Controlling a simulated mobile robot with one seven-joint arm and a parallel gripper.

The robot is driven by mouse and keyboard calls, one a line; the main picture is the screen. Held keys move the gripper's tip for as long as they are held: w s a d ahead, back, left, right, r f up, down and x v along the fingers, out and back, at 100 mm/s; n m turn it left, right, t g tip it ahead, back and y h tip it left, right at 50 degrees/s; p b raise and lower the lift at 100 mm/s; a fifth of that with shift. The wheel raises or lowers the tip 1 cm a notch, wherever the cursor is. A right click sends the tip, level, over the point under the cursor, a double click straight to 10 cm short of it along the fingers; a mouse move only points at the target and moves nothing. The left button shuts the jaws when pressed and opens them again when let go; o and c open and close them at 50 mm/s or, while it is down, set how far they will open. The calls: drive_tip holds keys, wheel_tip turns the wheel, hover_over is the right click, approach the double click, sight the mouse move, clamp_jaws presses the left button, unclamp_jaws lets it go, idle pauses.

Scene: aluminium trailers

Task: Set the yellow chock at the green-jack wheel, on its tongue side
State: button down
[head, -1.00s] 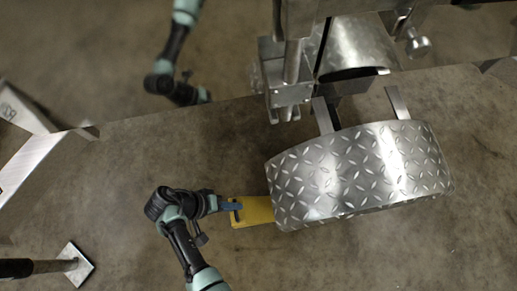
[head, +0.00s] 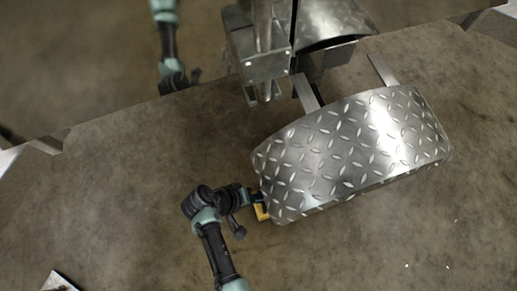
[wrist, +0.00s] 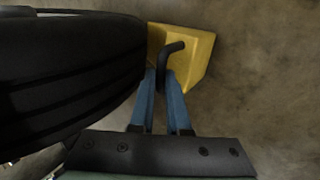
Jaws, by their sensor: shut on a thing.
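The yellow chock (head: 262,212) is mostly hidden under the near left end of a diamond-plate fender (head: 350,150) in the head view. In the wrist view the chock (wrist: 197,58) lies beside a black tyre (wrist: 70,75), close to its tread; I cannot tell whether they touch. My gripper (head: 256,198) is at the fender's left end. In the wrist view its blue fingers (wrist: 163,80) are shut on the chock's dark bent handle (wrist: 172,48). The fender hides the wheel in the head view. No green jack shows, so I cannot confirm which wheel this is.
A shiny metal bracket and post (head: 262,60) stand behind the fender, with two fender struts (head: 306,92) beside them. A pale plate (head: 58,283) lies at the lower left edge. The brown floor (head: 130,190) left of my gripper is clear.

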drive_tip(key=c, duration=0.9)
unclamp_jaws()
drive_tip(key=shift+r, duration=0.1)
drive_tip(key=p+v, duration=0.7)
drive_tip(key=v, duration=0.5)
